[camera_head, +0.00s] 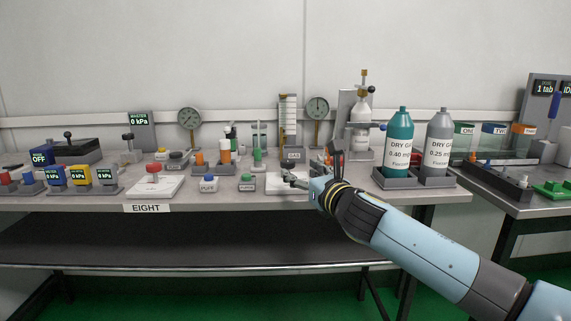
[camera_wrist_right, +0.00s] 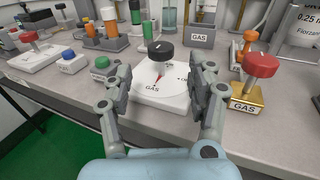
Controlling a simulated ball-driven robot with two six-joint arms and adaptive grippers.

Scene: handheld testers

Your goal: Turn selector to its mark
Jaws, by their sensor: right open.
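The selector has a black knob (camera_wrist_right: 160,51) standing above a white dial plate (camera_wrist_right: 165,101). The knob has a light line on its top. My right gripper (camera_wrist_right: 163,80) is open, with one finger on each side of the selector and nothing visibly gripped. My left gripper is not in view.
A gold-based block with a red knob (camera_wrist_right: 260,66) stands close right of the right finger. A green-topped block (camera_wrist_right: 101,67) stands left of it. A grey GAS block (camera_wrist_right: 200,36) is behind. Teal (camera_head: 399,145) and grey (camera_head: 438,146) bottles stand to the right on the bench.

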